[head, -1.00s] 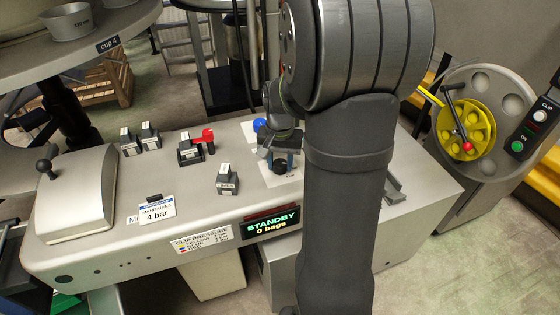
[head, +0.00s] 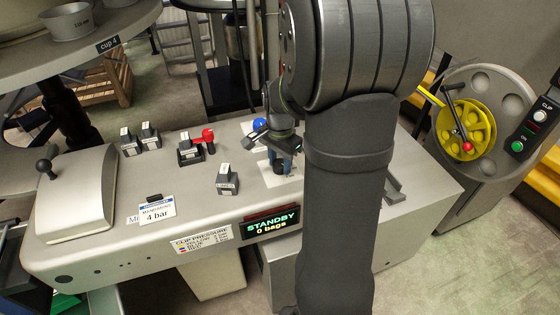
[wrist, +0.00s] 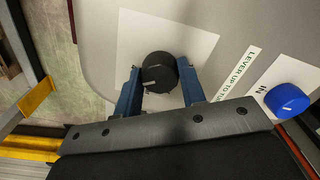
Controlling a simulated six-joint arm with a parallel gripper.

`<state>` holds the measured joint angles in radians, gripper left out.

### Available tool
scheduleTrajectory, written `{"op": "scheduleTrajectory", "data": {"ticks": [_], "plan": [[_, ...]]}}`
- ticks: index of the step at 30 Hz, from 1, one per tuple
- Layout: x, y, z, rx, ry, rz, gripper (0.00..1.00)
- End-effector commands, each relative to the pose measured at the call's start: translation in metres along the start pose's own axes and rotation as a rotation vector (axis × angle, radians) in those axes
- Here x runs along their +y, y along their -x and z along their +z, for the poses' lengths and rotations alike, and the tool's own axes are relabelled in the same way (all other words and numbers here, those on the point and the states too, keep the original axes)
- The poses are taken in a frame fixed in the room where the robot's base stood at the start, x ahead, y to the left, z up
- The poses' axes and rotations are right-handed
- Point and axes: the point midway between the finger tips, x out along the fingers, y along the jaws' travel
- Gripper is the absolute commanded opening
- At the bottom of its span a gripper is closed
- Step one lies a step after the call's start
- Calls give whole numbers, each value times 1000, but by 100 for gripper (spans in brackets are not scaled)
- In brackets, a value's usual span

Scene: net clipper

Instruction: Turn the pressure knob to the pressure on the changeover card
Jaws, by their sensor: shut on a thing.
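The black pressure knob (wrist: 160,73) sits on a white plate (wrist: 200,42) in the wrist view, with a pale pointer line on its face. My gripper (wrist: 158,88) is shut on the knob, one blue finger on each side. In the head view my gripper (head: 279,165) is over the knob (head: 279,168), which is partly covered by the fingers. The plate's scale marks cannot be read. The changeover card (head: 157,212) stands at the console's front left and reads "4 bar".
A blue knob (wrist: 287,99) marked "IN" is beside my gripper. The display (head: 270,221) reads "STANDBY 0 bags". A clip pressure label (head: 202,239) is on the front.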

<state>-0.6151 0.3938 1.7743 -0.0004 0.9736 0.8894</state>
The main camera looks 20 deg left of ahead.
Motion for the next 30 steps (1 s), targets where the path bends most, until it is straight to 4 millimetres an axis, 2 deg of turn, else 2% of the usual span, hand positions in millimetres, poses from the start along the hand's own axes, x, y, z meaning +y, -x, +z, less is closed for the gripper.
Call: {"op": "scheduleTrajectory", "data": {"ticks": [11,12,14,15,24,28,30], "plan": [[0,0,0,0,-4,-1,14],[0,0,0,0,-4,-1,45],[0,0,0,0,-4,-1,56],[0,0,0,0,-4,-1,59],[0,2,0,0,-3,-1,59],[-1,15,-1,2,-3,-3,59],[-1,28,-1,3,-3,-5,59]]}}
